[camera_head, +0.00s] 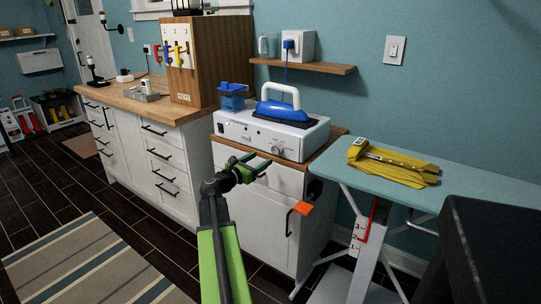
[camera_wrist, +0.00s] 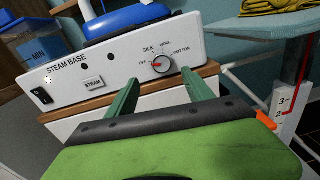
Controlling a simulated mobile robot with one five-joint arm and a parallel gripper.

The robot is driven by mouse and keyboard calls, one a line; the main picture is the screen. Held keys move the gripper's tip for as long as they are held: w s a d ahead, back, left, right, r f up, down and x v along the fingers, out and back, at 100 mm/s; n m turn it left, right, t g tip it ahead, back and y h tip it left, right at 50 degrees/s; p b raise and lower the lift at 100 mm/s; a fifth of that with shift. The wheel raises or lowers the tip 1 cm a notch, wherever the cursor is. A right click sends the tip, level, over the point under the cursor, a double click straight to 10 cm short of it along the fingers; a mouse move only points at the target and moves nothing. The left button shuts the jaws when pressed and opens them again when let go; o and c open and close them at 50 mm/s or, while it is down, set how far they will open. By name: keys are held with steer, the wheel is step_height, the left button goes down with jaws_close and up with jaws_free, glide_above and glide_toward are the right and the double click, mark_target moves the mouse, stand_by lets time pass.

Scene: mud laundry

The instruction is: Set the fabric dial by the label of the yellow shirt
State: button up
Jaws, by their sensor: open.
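The steam base (camera_head: 262,133) is a white box on a small cabinet. Its fabric dial (camera_head: 276,149) is a round knob on the front; in the wrist view the dial (camera_wrist: 160,63) has a red mark toward OFF, with SILK, a blurred word and what looks like COTTON around it. The yellow shirt (camera_head: 400,169) lies folded on the ironing board, with a pale label on top too small to read. A bit of the shirt (camera_wrist: 275,7) shows in the wrist view. My gripper (camera_head: 258,163) is open and empty, in front of the base; its fingers (camera_wrist: 158,78) straddle the dial's direction without visibly touching it.
A STEAM button (camera_wrist: 94,84) is left of the dial. The ironing board (camera_head: 470,186) and a dark block (camera_head: 495,240) stand at right. Floor is free at left.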

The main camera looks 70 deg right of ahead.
mark_target(274, 150)
steer(key=x, duration=0.9)
steer(key=shift+a, duration=0.1)
